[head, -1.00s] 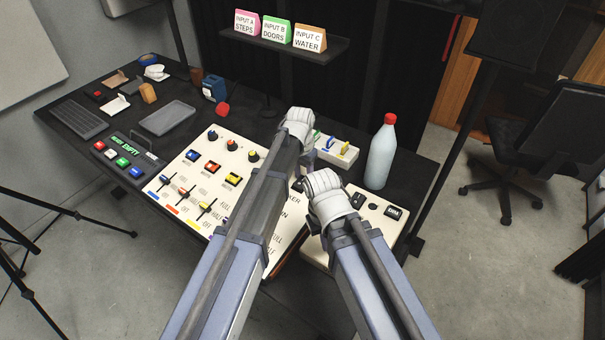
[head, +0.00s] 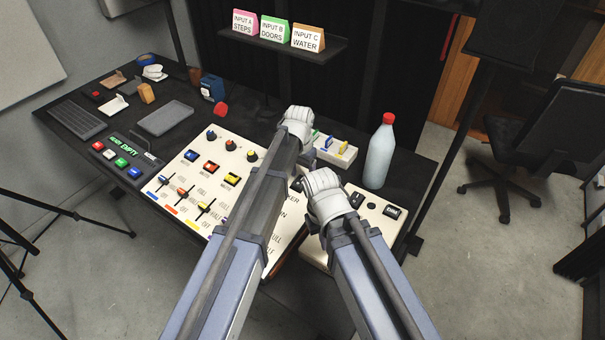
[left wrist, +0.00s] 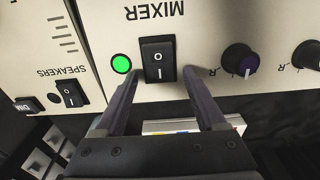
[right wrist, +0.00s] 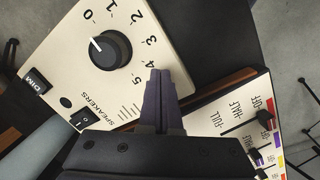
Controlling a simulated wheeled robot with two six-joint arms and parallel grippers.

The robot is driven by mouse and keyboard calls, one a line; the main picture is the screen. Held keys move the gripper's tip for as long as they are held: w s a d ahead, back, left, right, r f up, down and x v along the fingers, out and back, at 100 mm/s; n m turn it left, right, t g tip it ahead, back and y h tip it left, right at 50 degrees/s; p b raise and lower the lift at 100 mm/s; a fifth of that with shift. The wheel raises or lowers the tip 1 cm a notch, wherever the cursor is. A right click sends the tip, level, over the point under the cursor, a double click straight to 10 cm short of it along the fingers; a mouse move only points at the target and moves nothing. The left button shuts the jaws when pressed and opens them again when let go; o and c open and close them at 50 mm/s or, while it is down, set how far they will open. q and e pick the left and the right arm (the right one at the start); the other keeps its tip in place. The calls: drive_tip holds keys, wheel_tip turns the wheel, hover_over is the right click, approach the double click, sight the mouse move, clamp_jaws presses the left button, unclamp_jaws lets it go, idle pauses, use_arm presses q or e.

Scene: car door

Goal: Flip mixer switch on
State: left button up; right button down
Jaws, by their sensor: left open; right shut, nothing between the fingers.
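The mixer switch (left wrist: 158,60) is a black rocker marked O and I, under the upside-down word MIXER on a cream panel in the left wrist view. A bright green lamp (left wrist: 121,64) shows beside it. I cannot tell which side of the rocker is pressed in. My left gripper (left wrist: 163,74) is open, its fingers pointing at the panel on either side of the switch. In the head view my left gripper (head: 297,122) hides the switch. My right gripper (right wrist: 160,73) is shut and empty over the speakers panel's edge; it also shows in the head view (head: 320,183).
The speakers panel (right wrist: 65,62) has a large knob (right wrist: 110,49) and a rocker switch (right wrist: 84,119). The fader panel (head: 178,178) lies left of my arms. A red-capped bottle (head: 380,155) stands right of the left gripper. A shelf with signs (head: 283,46) is behind.

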sight(301, 180)
use_arm(q)
drive_tip(key=r+p, duration=0.3)
drive_tip(key=r, duration=0.1)
drive_tip(key=r+p, duration=0.3)
drive_tip(key=p, duration=0.1)
drive_tip(key=shift+s+a+r, duration=0.1)
drive_tip(key=shift+s+r, duration=0.1)
drive_tip(key=shift+r, duration=0.15)
use_arm(e)
wheel_tip(301, 180, up, 8)
drive_tip(key=shift+f, duration=0.2)
use_arm(q)
drive_tip(key=shift+s+f, duration=0.1)
